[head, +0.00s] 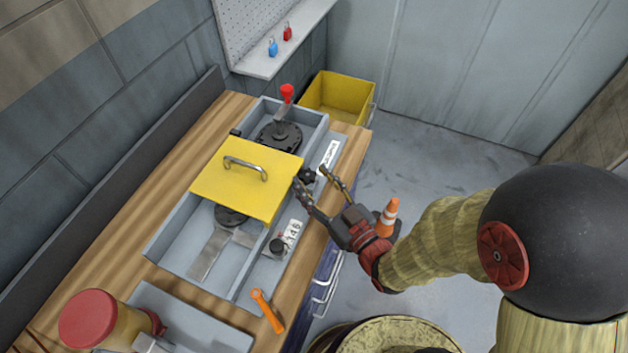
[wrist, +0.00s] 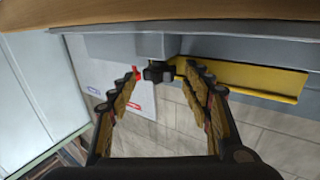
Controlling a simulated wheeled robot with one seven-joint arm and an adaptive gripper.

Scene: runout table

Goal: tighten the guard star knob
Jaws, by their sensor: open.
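A yellow guard plate (head: 240,188) with a metal handle lies across the grey machine tray on the workbench. A black star knob (head: 307,175) sits at the right edge of the guard. In the wrist view the dark knob (wrist: 158,73) is straight ahead, between and slightly beyond the fingertips. My gripper (head: 311,180) is open, with one finger on each side of the knob. It also shows in the wrist view (wrist: 163,75), and a gap shows between each fingertip and the knob. Whether the knob is loose cannot be seen.
A second dark knob (head: 277,245) sits on the tray's front side near a label. A red-tipped lever (head: 286,93) stands behind the guard. An orange tool (head: 266,311) and a red-lidded jar (head: 90,318) are nearer. A traffic cone (head: 389,216) stands beyond my gripper. A yellow bin (head: 339,96) is behind.

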